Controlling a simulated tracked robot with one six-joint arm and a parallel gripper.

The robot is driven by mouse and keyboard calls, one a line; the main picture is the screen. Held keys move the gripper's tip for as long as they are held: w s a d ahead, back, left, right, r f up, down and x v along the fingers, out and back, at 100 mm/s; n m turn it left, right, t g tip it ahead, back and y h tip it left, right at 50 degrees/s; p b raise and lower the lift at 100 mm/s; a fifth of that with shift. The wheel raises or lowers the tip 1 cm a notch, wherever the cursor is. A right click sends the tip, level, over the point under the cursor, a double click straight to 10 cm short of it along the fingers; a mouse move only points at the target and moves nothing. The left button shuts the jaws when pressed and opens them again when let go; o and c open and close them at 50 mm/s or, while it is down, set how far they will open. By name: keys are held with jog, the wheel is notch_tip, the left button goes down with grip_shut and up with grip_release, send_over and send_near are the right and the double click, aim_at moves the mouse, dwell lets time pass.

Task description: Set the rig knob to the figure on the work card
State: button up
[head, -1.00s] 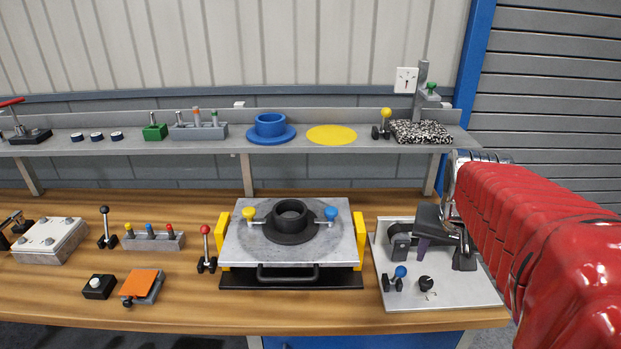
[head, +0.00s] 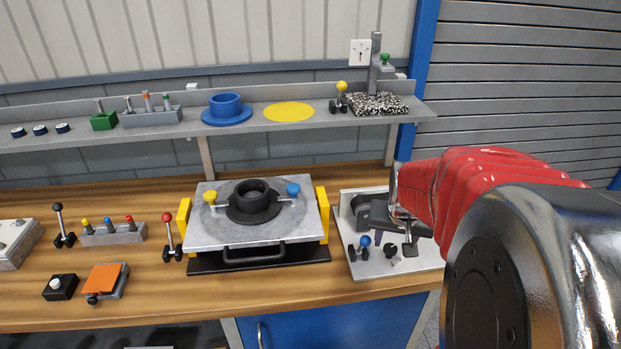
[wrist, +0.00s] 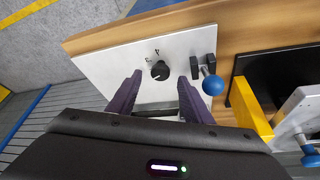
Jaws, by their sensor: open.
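The rig knob (head: 390,251) is small, round and black, on a pale plate (head: 366,268) at the right of the bench. In the head view my gripper (head: 394,240) hangs over the plate. A small white card (head: 360,52) with a dark and red mark is on the wall; its figure is unreadable.
A blue-ball lever (head: 364,243) stands close beside the knob, also in the wrist view (wrist: 211,84). A metal fixture with yellow side blocks (head: 324,213) lies left of the plate. The shelf (head: 250,130) runs above.

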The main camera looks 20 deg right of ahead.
aim_at(391, 248)
jog(key=shift+x, duration=1.7)
jog(key=c, duration=1.1)
